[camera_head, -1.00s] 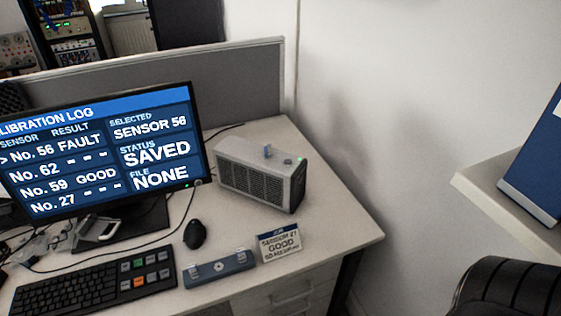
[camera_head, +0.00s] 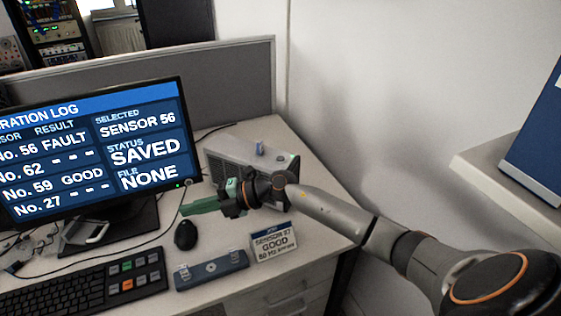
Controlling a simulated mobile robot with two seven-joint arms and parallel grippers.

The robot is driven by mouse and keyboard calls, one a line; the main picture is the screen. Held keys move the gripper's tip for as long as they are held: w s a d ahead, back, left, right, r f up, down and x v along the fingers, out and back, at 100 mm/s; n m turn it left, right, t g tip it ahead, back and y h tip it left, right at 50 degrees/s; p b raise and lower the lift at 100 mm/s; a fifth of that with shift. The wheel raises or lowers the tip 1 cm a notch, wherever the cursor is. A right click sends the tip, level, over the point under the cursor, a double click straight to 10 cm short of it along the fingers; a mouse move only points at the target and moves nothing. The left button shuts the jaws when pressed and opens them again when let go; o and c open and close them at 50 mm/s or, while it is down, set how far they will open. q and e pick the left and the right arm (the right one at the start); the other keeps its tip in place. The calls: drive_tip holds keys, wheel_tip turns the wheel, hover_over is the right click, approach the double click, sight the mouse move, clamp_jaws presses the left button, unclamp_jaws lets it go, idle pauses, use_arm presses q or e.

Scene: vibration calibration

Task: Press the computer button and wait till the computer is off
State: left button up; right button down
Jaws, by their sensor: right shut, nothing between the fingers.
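The computer monitor (camera_head: 95,150) stands at the left of the desk, lit with a blue calibration log reading "SENSOR 56", "SAVED" and "NONE". A small green light shows at the monitor's lower right corner. A grey vented box (camera_head: 222,150) with a small blue knob on top sits right of the monitor, partly hidden by my right arm. I cannot tell which part is the computer button. My right gripper (camera_head: 188,209) is shut and empty, its green fingers pointing left, just below and right of the monitor's corner, above the mouse. My left gripper is out of view.
A black mouse (camera_head: 186,235), a keyboard (camera_head: 90,288), a blue sensor bar (camera_head: 211,270) and a small "GOOD" sign (camera_head: 273,243) lie on the desk (camera_head: 325,215). A grey partition (camera_head: 230,82) stands behind. A white shelf (camera_head: 500,185) juts in at the right.

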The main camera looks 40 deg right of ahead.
drive_tip(key=w+d+r+h, duration=0.2)
drive_tip(key=d+r+h, duration=0.1)
drive_tip(key=d, duration=0.6)
drive_tip(key=w+d+r+m+h+b, duration=0.1)
drive_tip(key=d+h, duration=0.4)
drive_tip(key=d, duration=0.5)
drive_tip(key=w+d+r+h, duration=0.3)
drive_tip(key=d+r+h, duration=0.2)
drive_tip(key=d, duration=0.5)
drive_tip(key=shift+d+r+m+g, duration=0.25)
drive_tip(key=shift+m+g, duration=0.15)
